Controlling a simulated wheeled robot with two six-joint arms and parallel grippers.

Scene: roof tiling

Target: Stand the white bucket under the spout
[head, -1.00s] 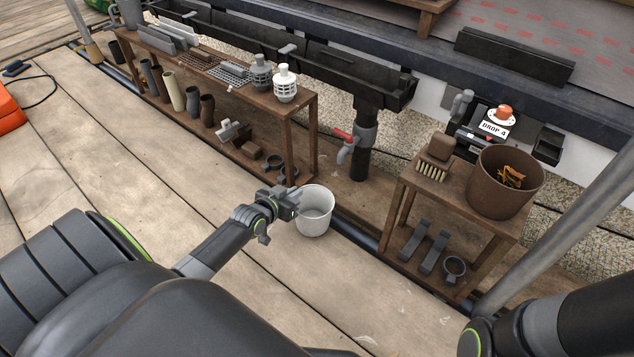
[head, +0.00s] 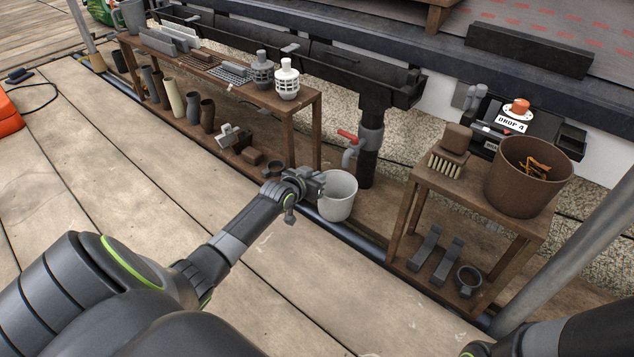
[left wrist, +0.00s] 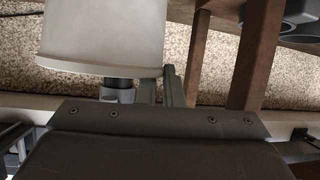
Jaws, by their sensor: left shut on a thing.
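The white bucket (head: 338,198) is upright and empty inside, near the foot of the black downpipe. My left gripper (head: 314,187) is shut on the left side of its rim. In the left wrist view the bucket's white wall (left wrist: 102,35) fills the upper left, close to the gripper. The grey spout (head: 350,156), with a red tap handle (head: 348,135), juts from the downpipe just above and behind the bucket. I cannot tell whether the bucket's base touches the boards. The right gripper is out of view; only part of my right arm shows at lower right.
A long wooden bench (head: 305,110) with pipes and fittings stands left of the downpipe (head: 371,150). A small wooden stand (head: 460,190) with a brown bucket (head: 530,185) is at right. A dark pipe (head: 362,241) runs along the floor. The boards in front are clear.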

